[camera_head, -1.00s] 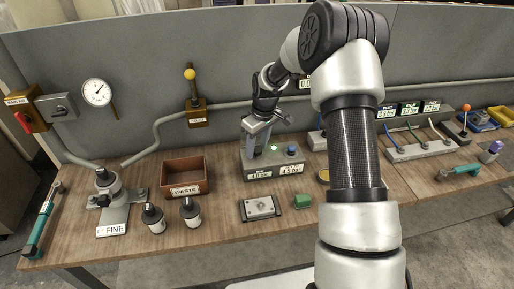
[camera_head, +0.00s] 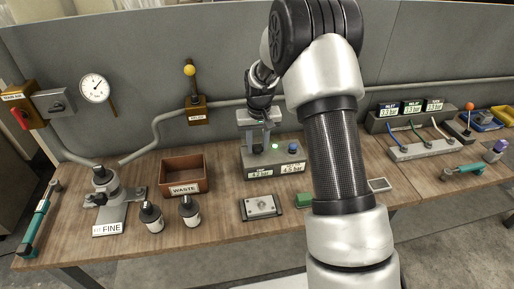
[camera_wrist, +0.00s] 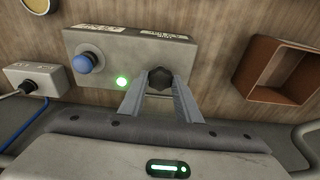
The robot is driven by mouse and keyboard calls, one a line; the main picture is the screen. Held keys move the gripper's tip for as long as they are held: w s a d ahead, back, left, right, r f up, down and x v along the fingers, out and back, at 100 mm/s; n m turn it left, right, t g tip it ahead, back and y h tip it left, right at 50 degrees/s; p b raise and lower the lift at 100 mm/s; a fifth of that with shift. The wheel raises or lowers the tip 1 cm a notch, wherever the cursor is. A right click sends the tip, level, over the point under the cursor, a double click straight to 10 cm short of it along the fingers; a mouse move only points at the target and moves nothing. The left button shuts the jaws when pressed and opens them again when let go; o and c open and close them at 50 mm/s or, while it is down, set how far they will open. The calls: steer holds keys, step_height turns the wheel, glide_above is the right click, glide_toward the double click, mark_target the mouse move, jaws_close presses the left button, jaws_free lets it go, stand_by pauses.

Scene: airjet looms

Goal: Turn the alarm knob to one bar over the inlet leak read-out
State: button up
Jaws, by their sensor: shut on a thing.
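The grey control box (camera_head: 270,158) stands on the bench and carries a dark knob, a lit green lamp (camera_head: 275,146) and a blue knob (camera_head: 293,148). My gripper (camera_head: 257,146) is over its left part. In the wrist view my gripper (camera_wrist: 160,88) is shut on the dark knob (camera_wrist: 160,78), one finger on each side.
A brown WASTE bin (camera_head: 184,170) stands left of the box, with two dark-topped bottles (camera_head: 170,215) in front. Three small displays (camera_head: 412,107) stand at the right. My arm hides the bench behind it.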

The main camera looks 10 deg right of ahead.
steer(key=shift+a+m, duration=0.15)
steer(key=shift+m, duration=0.85)
steer(key=o, duration=0.5)
steer(key=shift+m+h, duration=0.3)
steer(key=shift+m, duration=0.4)
steer(key=o, duration=0.3)
steer(key=shift+o, duration=0.2)
steer(key=shift+r, duration=0.1)
steer(key=shift+r+p, duration=1.8)
steer(key=shift+r, duration=1.1)
